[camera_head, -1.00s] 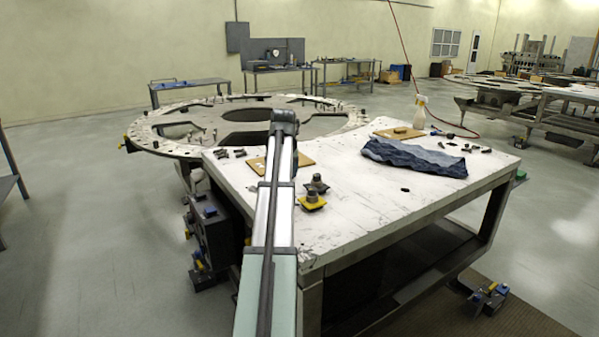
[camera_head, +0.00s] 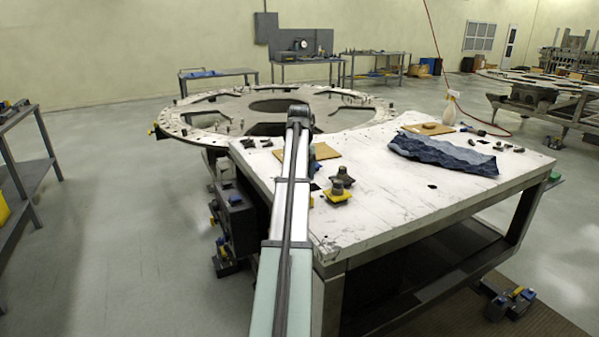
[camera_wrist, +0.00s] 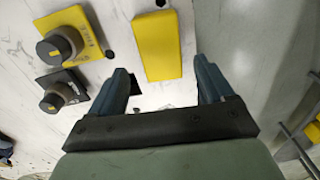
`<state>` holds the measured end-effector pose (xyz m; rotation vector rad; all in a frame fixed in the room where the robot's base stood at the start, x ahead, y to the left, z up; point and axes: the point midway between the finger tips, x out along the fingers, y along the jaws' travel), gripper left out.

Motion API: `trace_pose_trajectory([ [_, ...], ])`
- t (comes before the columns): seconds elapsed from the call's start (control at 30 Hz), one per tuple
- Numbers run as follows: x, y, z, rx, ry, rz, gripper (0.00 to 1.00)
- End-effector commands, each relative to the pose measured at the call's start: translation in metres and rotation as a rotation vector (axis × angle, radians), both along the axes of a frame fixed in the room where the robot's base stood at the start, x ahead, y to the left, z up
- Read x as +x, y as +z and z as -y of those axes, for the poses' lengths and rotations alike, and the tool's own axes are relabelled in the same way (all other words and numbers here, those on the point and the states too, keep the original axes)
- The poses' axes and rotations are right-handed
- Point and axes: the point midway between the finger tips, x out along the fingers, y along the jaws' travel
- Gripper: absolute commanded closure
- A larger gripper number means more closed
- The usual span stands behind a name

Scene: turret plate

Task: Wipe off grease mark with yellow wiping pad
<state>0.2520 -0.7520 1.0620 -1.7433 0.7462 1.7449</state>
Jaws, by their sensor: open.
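The yellow wiping pad (camera_wrist: 157,46) lies flat on the white tabletop in the wrist view. My gripper (camera_wrist: 165,78) is open and empty, its two fingers spread near the pad's lower end, one to each side. I cannot tell its height above the table. In the head view my arm hides the pad and the gripper's fingers. A small dark spot (camera_head: 432,186) is on the tabletop right of centre; I cannot tell if it is the grease mark. A small dark patch beside the left finger shows in the wrist view, also unclear.
Two dark knobbed fixtures, one on a yellow plate (camera_wrist: 83,31) and one on a black plate (camera_wrist: 62,90), stand left of the pad. The white table (camera_head: 390,215) has clear room in front.

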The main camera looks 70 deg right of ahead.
Motion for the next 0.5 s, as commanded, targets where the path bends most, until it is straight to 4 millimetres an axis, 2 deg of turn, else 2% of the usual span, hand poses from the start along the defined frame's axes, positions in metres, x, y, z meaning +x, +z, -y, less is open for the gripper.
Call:
trace_pose_trajectory([
  [0.5, 0.0, -0.049, -0.001, 0.0, -0.001, 0.0, 0.19],
])
